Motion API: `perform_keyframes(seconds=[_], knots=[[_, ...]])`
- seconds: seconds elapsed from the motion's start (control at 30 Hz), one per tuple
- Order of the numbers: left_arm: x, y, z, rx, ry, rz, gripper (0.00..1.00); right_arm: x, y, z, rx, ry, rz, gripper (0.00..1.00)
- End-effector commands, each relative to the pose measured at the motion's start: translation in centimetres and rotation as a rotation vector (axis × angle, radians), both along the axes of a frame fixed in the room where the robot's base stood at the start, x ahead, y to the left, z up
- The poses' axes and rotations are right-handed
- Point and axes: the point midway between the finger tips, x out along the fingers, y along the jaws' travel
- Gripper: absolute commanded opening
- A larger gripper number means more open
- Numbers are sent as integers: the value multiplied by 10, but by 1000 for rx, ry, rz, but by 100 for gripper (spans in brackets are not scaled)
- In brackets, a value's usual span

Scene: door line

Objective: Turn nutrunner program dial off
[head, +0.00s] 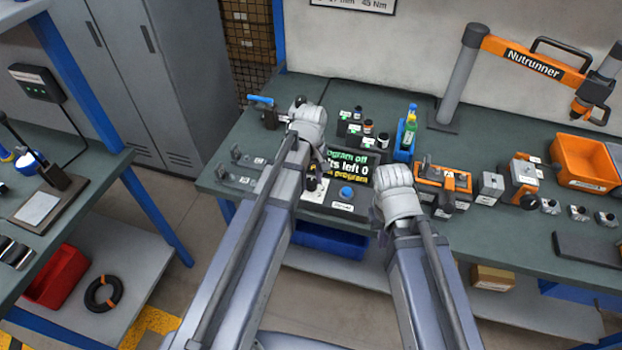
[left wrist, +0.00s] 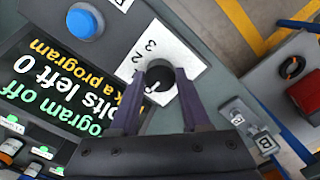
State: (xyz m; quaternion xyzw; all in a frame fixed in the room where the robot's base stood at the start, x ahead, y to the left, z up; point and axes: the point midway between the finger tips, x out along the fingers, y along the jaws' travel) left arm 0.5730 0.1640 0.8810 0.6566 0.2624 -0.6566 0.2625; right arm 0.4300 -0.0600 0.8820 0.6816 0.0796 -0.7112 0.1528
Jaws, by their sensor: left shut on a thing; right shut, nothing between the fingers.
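The program dial (left wrist: 158,78) is a round dark knob on a white plate (left wrist: 165,48) printed with 2 and 3. My left gripper (left wrist: 160,74) has its two fingers around the knob, shut on it. In the head view my left gripper (head: 319,172) reaches down to the panel and mostly hides the dial. The black screen (left wrist: 45,85) beside it shows "program off", "bolts left 0" and a line ending in "a program"; it also shows in the head view (head: 350,163). My right gripper (head: 382,234) is shut and empty at the panel's right side.
A blue button (head: 346,192) sits on the panel right of the dial. Behind are small dark blocks (head: 343,127) and a blue holder with bottles (head: 404,140). An orange-and-grey fixture (head: 443,183) stands right of my right gripper. The orange nutrunner arm (head: 535,62) is at the back right.

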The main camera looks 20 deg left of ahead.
Motion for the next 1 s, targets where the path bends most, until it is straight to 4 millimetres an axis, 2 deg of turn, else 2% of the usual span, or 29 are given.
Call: perform_keyframes(seconds=[0.4, 0.43, 0.7, 1.0], knots=[[0, 0, 0, 0, 0, 8, 0, 0, 0, 0, 0, 0, 0, 0], [0, 0, 0, 0, 0, 8, 49, 0, 0, 0, 0, 0, 0, 0], [0, 0, 0, 0, 0, 6, 77, 0, 0, 0, 0, 0, 0, 0], [0, 0, 1, 0, 0, 6, 77, 0, 0, 2, 0, 0, 0, 0]])
